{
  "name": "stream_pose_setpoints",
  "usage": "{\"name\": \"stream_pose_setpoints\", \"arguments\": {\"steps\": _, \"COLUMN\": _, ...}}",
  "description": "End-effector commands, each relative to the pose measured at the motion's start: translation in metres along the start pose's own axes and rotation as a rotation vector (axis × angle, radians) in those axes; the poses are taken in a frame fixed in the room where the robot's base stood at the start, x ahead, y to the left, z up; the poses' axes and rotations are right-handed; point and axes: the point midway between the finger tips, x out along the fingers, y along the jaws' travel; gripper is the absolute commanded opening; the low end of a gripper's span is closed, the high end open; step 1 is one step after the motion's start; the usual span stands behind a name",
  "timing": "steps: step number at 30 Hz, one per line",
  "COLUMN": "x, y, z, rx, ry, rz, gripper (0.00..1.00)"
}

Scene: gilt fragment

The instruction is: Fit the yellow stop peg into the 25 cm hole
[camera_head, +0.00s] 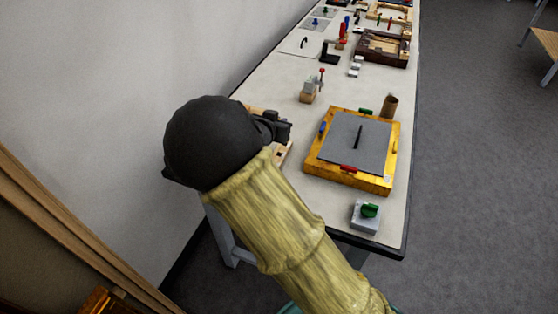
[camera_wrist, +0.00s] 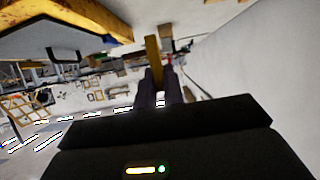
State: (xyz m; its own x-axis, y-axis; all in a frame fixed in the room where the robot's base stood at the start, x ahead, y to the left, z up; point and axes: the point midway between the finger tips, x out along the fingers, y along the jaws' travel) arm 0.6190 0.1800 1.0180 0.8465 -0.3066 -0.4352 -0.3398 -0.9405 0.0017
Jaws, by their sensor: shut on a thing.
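The yellow stop peg (camera_wrist: 153,52) shows in the wrist view as an upright, narrow yellow-brown bar between the two dark fingers of my gripper (camera_wrist: 158,84). My gripper is shut on it. In the head view my gripper (camera_head: 281,131) is over the left side of the long table, left of the gilt frame; the peg cannot be made out there. A pale wooden piece with dark spots (camera_head: 283,152) lies partly hidden behind my wrist. I cannot tell which spot, if any, is the 25 cm hole.
The gilt frame (camera_head: 323,169) holds a grey panel with a dark handle and has coloured clips around it. The wall is on the left.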

Motion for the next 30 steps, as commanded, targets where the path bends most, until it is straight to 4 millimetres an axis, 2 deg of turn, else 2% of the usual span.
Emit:
{"name": "stream_pose_setpoints", "arguments": {"steps": 9, "x": 0.002, "y": 0.001, "z": 0.003, "rx": -0.001, "ry": 0.000, "rz": 0.002, "gripper": 0.00}}
{"name": "stream_pose_setpoints", "arguments": {"steps": 18, "x": 0.024, "y": 0.002, "z": 0.048, "rx": -0.003, "ry": -0.001, "rz": 0.004, "gripper": 0.00}}
{"name": "stream_pose_setpoints", "arguments": {"steps": 21, "x": 0.028, "y": 0.001, "z": 0.056, "rx": -0.001, "ry": 0.000, "rz": 0.003, "gripper": 0.00}}
{"name": "stream_pose_setpoints", "arguments": {"steps": 30, "x": 0.028, "y": 0.001, "z": 0.056, "rx": 0.000, "ry": 0.001, "rz": 0.002, "gripper": 0.00}}
